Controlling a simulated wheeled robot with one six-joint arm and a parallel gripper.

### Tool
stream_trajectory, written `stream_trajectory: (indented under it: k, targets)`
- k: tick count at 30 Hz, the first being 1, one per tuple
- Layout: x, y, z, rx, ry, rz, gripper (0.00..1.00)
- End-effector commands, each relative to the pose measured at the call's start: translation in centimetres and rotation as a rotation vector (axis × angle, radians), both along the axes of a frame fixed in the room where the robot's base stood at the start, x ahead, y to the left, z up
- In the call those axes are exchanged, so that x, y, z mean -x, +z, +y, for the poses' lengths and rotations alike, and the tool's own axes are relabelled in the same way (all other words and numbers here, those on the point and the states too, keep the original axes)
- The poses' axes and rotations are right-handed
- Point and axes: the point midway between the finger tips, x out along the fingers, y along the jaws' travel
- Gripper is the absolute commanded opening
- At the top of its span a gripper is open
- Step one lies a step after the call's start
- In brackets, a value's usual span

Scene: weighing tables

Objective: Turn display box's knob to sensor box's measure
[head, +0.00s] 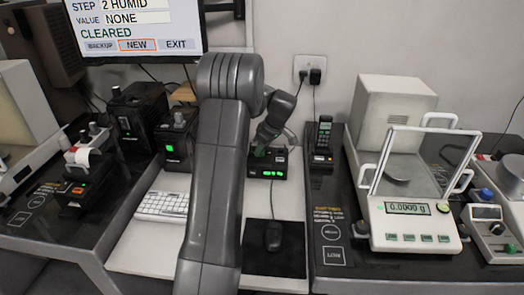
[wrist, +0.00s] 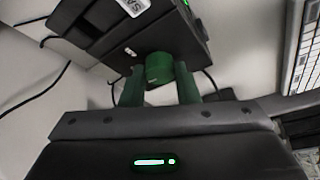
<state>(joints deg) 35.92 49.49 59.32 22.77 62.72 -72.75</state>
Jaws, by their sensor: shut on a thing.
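My gripper (wrist: 160,88) is shut on a round green knob (wrist: 159,70) on a dark box (wrist: 190,35), one finger on each side of it. I take this as the display box. A white display (wrist: 133,5) on it is cut off by the top edge of the wrist view. In the head view my gripper (head: 268,150) is at the small black box (head: 266,172) with green lights, behind the mouse. My arm hides part of that area. I cannot tell which box is the sensor box; two black boxes (head: 138,108) (head: 177,140) stand left of my arm.
A monitor (head: 130,28) reads STEP 2 HUMID, VALUE NONE, CLEARED, with NEW outlined. A keyboard (head: 162,205) and mouse (head: 273,237) lie in front. A balance (head: 412,230) reading 0.0000 g stands right, beside a black phone (head: 323,138). A small printer (head: 82,180) is left.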

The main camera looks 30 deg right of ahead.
Motion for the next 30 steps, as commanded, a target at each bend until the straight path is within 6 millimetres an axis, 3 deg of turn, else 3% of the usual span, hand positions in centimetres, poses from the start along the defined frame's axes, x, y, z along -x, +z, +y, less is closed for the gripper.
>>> stream_trajectory:
  k: [22,23,25,26,30]
  targets:
    - [-0.02,0.02,-0.11,0.002,0.088,0.000,0.06]
    - [-0.02,0.02,-0.11,0.002,0.087,0.000,0.32]
    - [-0.02,0.02,-0.11,0.002,0.087,0.000,0.46]
    - [-0.02,0.02,-0.10,0.002,0.087,0.000,0.50]
    - [-0.03,0.01,-0.09,0.001,0.087,0.001,0.50]
